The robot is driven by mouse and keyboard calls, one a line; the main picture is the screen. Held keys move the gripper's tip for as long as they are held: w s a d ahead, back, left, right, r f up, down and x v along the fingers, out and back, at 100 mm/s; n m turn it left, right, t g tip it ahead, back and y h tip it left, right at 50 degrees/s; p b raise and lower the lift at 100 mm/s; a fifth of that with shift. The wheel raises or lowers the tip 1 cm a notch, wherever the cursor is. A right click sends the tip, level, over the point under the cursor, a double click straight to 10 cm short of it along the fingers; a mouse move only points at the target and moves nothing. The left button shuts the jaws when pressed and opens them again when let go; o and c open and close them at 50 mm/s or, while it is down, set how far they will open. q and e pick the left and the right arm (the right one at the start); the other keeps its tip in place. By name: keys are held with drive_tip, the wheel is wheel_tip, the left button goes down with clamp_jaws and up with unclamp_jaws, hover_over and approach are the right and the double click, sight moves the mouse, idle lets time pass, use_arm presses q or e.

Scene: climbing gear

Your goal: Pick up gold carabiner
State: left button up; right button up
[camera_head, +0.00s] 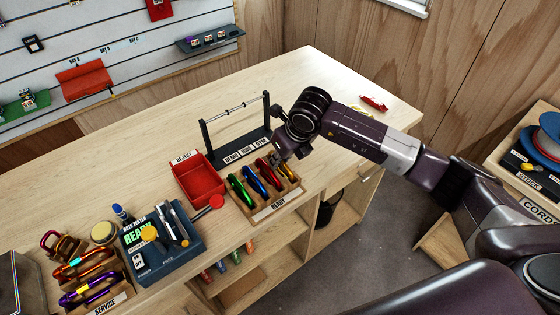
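A gold carabiner (288,171) appears to stand in the right-hand slot of the wooden READY tray (276,207). It is beside red, blue and green carabiners, and my gripper partly hides it. My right gripper (288,153) comes in from the right and points down at the tray's right end. Its fingers are close to the gold carabiner, but small and dark, so I cannot tell whether they touch it or how far they are apart. My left gripper is out of view.
A dark rack with a crossbar (238,138) stands behind the tray. A red REJECT bin (197,180) is to its left, then a gate tester (155,252) and the SERVICE tray (112,301). A red item (374,103) lies farther right. The table's back middle is clear.

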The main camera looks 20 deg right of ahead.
clamp_jaws()
idle(0.3)
drive_tip(key=shift+r+b, duration=0.3)
drive_tip(key=shift+r, duration=0.25)
wheel_tip(320, 180, up, 19)
drive_tip(key=b, duration=0.5)
drive_tip(key=shift+f, duration=0.1)
